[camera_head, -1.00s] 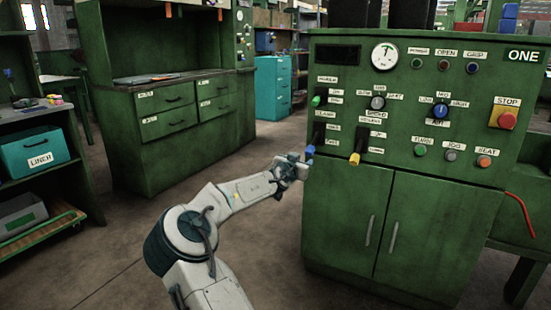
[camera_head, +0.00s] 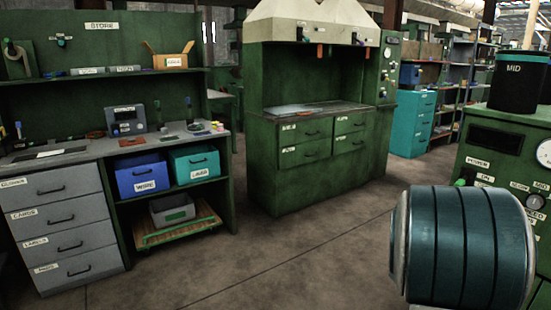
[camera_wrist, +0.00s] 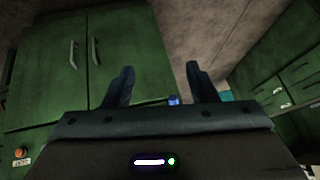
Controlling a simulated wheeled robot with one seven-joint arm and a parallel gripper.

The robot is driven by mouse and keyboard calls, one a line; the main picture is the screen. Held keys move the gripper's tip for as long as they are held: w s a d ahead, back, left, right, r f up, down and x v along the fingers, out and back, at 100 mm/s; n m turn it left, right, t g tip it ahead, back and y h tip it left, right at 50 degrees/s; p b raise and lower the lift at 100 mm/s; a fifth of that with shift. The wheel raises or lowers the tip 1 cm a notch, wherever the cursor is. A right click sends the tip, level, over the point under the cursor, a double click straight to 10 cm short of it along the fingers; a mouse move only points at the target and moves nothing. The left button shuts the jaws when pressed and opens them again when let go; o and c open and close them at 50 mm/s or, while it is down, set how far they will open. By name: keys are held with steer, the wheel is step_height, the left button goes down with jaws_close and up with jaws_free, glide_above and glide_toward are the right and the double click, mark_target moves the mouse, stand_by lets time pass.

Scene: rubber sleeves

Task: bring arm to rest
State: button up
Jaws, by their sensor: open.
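My gripper (camera_wrist: 158,88) shows in the wrist view, its two dark fingers apart with nothing held between them. Beyond its fingers are a green cabinet with two doors (camera_wrist: 88,62) and the floor (camera_wrist: 190,30). A small blue thing (camera_wrist: 173,100) shows between the fingers, too small to name. In the head view a teal and grey part of my arm (camera_head: 465,248) fills the lower right, and my gripper is out of that view.
The green control panel cabinet (camera_head: 500,150) stands at the right, partly hidden by my arm. A green bench with drawers (camera_head: 318,150) stands at the back. A grey drawer unit (camera_head: 55,225) and a blue bin (camera_head: 142,178) are at the left. The floor (camera_head: 260,265) between is clear.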

steer(key=s+a+r+n+g+y+p, duration=0.2)
steer(key=s+a+r+n+p, duration=0.8)
steer(key=s+a+r+p, duration=0.7)
steer(key=s+a+r+y, duration=0.1)
steer(key=s+a+r, duration=0.3)
steer(key=s, duration=0.3)
steer(key=shift+s+a+r+n+g+y, duration=0.3)
steer(key=shift+s+r, duration=0.05)
steer(key=shift+r, duration=0.35)
steer(key=c, duration=0.3)
steer(key=shift+d, duration=0.1)
steer(key=shift+c, duration=0.2)
